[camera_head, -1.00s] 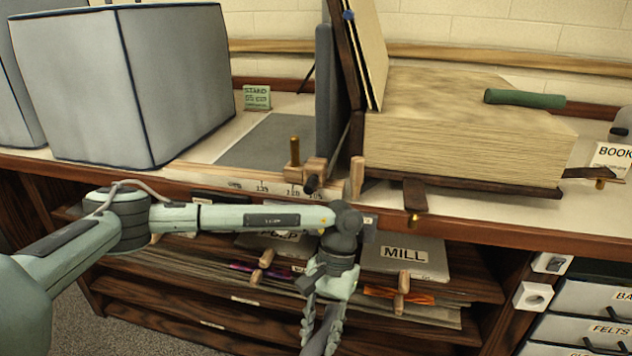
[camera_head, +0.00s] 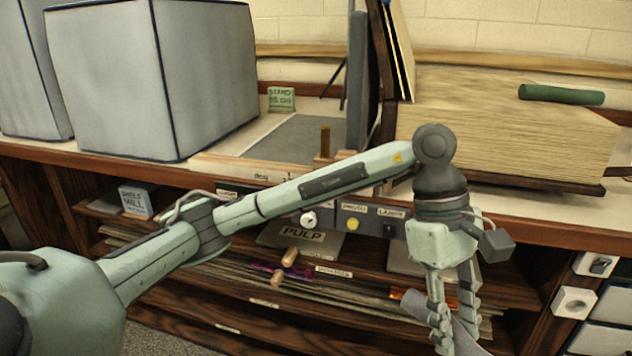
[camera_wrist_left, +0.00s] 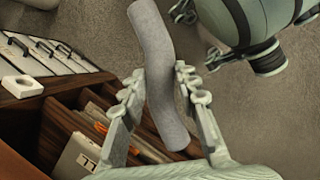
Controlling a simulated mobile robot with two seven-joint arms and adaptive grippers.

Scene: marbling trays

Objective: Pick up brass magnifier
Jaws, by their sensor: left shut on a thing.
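My left gripper (camera_head: 455,322) hangs fingers-down in front of the shelves at the lower right of the head view. It is shut on a grey, slightly curved rod-like thing (camera_head: 468,342). In the left wrist view the grey thing (camera_wrist_left: 152,35) runs between the two fingers and sticks out past them on both sides. I cannot make out a lens or brass on it, and I see no clear brass magnifier elsewhere. My right gripper (camera_wrist_left: 200,35) shows at the top of the left wrist view, its fingers apart and empty.
A large pale box (camera_head: 150,85) and a thick paper stack (camera_head: 500,115) stand on the counter. Shelves below hold a PULP folder (camera_head: 303,238) and wooden-handled things. Drawers (camera_wrist_left: 45,50) show in the wrist view. Open floor (camera_wrist_left: 90,30) lies beyond.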

